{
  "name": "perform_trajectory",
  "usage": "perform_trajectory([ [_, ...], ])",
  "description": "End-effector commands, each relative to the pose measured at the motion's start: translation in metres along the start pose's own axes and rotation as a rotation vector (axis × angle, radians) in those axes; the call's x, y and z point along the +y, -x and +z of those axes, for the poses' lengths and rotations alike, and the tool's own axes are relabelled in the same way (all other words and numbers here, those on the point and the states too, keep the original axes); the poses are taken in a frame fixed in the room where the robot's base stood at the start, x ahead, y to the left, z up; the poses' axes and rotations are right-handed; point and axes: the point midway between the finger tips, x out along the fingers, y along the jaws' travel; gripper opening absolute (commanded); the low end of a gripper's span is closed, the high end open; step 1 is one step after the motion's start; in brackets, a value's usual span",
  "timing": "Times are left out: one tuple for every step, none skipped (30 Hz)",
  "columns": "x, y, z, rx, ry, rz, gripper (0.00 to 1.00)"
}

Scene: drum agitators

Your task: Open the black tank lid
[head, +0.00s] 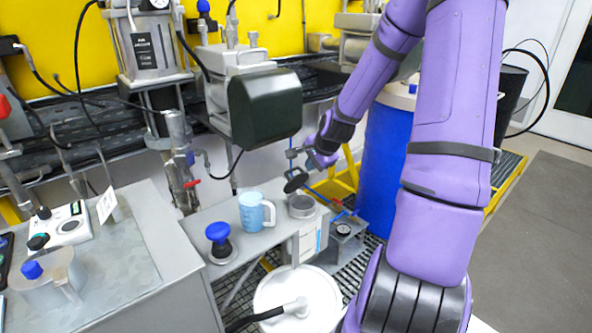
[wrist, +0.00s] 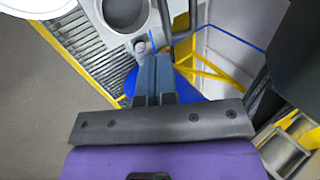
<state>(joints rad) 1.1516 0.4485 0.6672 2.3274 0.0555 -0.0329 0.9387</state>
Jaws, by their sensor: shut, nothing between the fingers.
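A small black round lid (head: 296,181) stands tilted up in the head view, above and left of a grey round tank (head: 302,206) on the metal bench. The tank's round mouth also shows at the top of the wrist view (wrist: 125,12). My gripper (head: 309,163) is just above and right of the black lid, close to it; I cannot tell whether they touch. In the wrist view my gripper (wrist: 153,60) has its fingers together with nothing between them, pointing toward the bench edge beside the tank.
A blue measuring jug (head: 254,212) and a blue-topped knob (head: 219,239) stand left of the tank. A dark housing (head: 265,106) hangs above left. A blue drum (head: 384,160) stands right, and a white round lid (head: 297,295) is in front. Floor at right is clear.

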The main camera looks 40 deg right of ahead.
Motion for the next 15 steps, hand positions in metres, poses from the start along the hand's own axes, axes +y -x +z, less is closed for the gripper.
perform_trajectory([
  [0.000,0.003,-0.001,-0.002,-0.006,-0.023,0.00],
  [-0.001,0.004,0.000,-0.004,-0.005,-0.037,0.00],
  [-0.002,0.006,0.001,-0.006,-0.006,-0.056,0.00],
  [-0.003,0.008,0.002,-0.008,-0.007,-0.070,0.00],
  [-0.004,0.009,0.002,-0.009,-0.008,-0.085,0.00],
  [-0.005,0.012,0.003,-0.012,-0.007,-0.103,0.00],
  [-0.006,0.013,0.004,-0.013,-0.009,-0.116,0.00],
  [-0.007,0.015,0.004,-0.014,-0.008,-0.128,0.00],
  [-0.009,0.017,0.006,-0.017,-0.007,-0.142,0.00],
  [-0.009,0.018,0.006,-0.017,-0.008,-0.151,0.00],
  [-0.011,0.019,0.007,-0.019,-0.008,-0.160,0.00],
  [-0.012,0.021,0.007,-0.019,-0.008,-0.169,0.00],
  [-0.012,0.022,0.007,-0.020,-0.008,-0.174,0.00],
  [-0.013,0.022,0.008,-0.021,-0.007,-0.178,0.00],
  [-0.013,0.023,0.008,-0.022,-0.007,-0.183,0.00],
])
